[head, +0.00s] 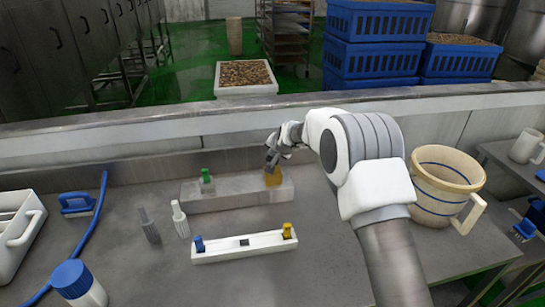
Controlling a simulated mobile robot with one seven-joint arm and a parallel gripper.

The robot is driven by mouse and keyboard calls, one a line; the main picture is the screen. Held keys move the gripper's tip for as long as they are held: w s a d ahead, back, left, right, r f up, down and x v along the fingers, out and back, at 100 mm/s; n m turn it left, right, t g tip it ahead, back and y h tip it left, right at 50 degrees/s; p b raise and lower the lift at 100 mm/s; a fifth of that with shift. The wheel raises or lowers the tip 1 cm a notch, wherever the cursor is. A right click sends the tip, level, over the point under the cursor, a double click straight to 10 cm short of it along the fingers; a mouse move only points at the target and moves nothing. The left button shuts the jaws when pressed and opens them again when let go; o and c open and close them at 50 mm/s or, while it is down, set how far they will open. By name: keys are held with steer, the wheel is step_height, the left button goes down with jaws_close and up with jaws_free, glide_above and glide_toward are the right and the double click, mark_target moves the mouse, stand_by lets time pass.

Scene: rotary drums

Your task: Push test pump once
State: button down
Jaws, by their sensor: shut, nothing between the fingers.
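My gripper (271,163) is shut and empty, pointing down at the top of an amber bottle (273,178). The bottle stands at the right end of a grey block (235,194) on the steel table. The gripper hides the bottle's top, so I cannot tell whether they touch or whether a pump head is there. A second small bottle with a green top (206,181) stands at the block's left end. No label marks either one as the test pump.
In front lies a white strip (225,251) with a blue piece (199,244) and a yellow piece (287,231). A white bottle (180,219) and a grey one (149,227) stand left. A cream bucket (445,185) stands right of my arm.

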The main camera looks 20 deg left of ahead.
steer(key=shift+s+f+b, duration=0.1)
steer(key=shift+f+b, duration=0.65)
steer(key=shift+f, duration=0.2)
stand_by(0.4)
stand_by(0.3)
steer(key=shift+r+p, duration=0.75)
steer(key=shift+r, duration=1.2)
step_height(320, 180, up, 5)
steer(key=shift+p, duration=1.2)
